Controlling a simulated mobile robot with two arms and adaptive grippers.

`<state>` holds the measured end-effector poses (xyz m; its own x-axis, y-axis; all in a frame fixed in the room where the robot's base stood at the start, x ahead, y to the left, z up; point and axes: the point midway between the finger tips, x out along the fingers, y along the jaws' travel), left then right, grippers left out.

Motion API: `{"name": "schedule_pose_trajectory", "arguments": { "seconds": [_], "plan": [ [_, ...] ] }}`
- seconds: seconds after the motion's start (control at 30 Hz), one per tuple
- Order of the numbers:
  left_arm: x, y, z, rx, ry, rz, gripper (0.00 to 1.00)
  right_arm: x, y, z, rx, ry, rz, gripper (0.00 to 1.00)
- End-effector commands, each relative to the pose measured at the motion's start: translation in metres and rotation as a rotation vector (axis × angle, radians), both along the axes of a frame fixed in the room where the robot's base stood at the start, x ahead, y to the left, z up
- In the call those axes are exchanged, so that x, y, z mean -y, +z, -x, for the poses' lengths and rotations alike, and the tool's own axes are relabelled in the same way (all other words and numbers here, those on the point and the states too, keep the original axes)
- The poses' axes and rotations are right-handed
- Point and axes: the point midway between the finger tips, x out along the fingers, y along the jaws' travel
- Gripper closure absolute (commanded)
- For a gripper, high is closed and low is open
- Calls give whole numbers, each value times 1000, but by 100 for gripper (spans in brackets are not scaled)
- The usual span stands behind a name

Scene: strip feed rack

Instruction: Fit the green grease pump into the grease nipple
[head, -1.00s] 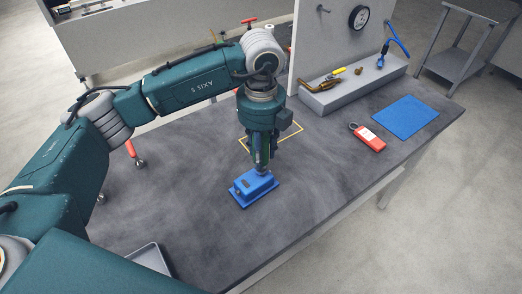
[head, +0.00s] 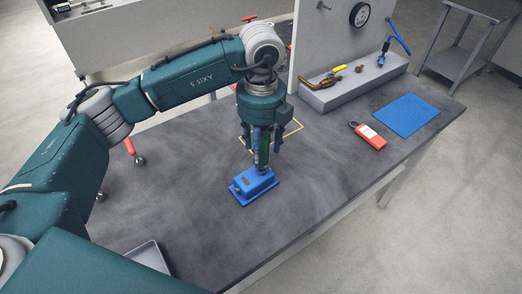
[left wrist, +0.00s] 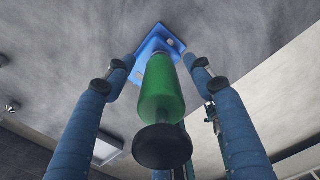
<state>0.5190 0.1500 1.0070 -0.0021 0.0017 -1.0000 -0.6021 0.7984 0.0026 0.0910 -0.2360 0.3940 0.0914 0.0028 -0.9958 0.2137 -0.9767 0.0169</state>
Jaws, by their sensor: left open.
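The green grease pump (head: 263,151) stands about upright over the blue block (head: 243,193) on the table. In the left wrist view the pump (left wrist: 162,92) has a green barrel and a black round end facing the camera, with the blue block (left wrist: 152,44) beyond it. Its lower end meets the top of the block. The grease nipple is hidden there, so I cannot tell how far the pump is seated. My left gripper (head: 262,146) is open, its fingers spread around the pump with gaps. My right gripper is not in view.
A yellow outline (head: 292,130) lies behind the block. A red device (head: 368,136) and blue mat (head: 406,109) lie to the right. A grey ledge (head: 340,97) holds fittings below an upright panel with a gauge (head: 360,15). A grey tray (head: 149,257) is at front left.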

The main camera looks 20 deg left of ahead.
Motion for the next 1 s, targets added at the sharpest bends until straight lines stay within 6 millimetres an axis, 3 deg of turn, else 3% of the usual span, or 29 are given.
{"name": "schedule_pose_trajectory", "arguments": {
  "seconds": [0.3,0.5,1.0],
  "plan": [
    [1,68,-1,5,1,2,46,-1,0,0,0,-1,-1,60],
    [1,98,-1,3,-1,1,46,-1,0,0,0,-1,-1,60],
    [0,107,0,1,0,2,46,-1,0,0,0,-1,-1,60]
  ]
}}
